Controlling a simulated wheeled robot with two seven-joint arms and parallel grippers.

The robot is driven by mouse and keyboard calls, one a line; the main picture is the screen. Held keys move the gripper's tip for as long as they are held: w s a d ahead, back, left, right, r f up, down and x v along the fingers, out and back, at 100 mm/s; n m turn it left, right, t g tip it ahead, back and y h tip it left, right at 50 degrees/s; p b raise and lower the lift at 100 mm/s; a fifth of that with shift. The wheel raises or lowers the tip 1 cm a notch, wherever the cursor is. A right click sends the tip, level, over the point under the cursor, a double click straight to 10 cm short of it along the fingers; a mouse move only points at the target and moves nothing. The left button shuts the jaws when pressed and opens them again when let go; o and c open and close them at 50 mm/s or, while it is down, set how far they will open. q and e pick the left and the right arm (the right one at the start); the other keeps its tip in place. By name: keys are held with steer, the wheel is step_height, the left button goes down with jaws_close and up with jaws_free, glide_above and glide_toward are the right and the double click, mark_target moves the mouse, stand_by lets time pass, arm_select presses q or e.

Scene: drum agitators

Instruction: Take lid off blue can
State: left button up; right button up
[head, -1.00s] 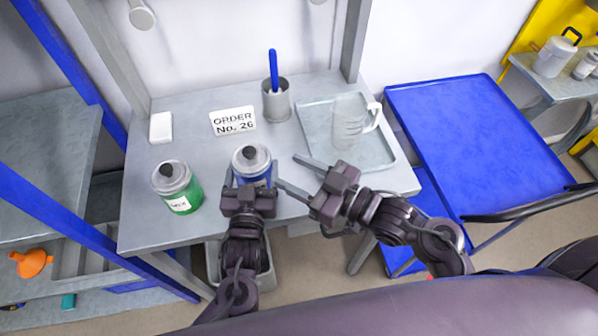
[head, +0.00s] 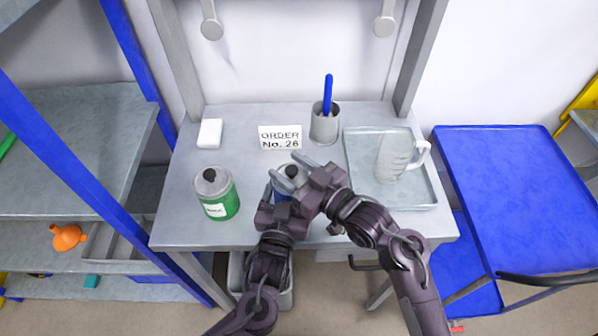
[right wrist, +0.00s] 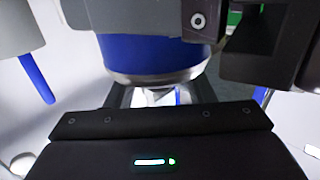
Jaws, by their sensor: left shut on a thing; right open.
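The blue can (head: 281,194) stands near the front of the grey workbench, mostly hidden behind my grippers. Its lid has a dark knob (head: 291,171). My left gripper (head: 283,198) is shut on the can's body. My right gripper (head: 284,167) is open at lid height, its fingers spread to either side of the knob. In the right wrist view the blue can (right wrist: 150,52) fills the upper middle, with the pale metal lid (right wrist: 150,78) at its lower edge, close to my right fingers. I cannot tell whether they touch the lid.
A green can (head: 219,200) with a lid stands to the left. Behind are an order card (head: 280,137) and a grey cup (head: 325,128) with a blue-handled tool. A tray (head: 418,190) with a clear jug (head: 394,157) is at right. A white block (head: 210,133) lies back left.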

mark_target(291, 169)
arm_select(q)
steer(key=shift+r, duration=0.1)
arm_select(e)
jaws_close()
steer(key=shift+r, duration=0.25)
stand_by(0.8)
steer(key=shift+r, duration=0.9)
steer(key=shift+r, duration=0.1)
steer(key=shift+r, duration=1.95)
arm_select(q)
steer(key=o, duration=1.4)
arm_select(e)
steer(key=shift+s, duration=0.1)
arm_select(q)
steer(key=shift+o, duration=0.2)
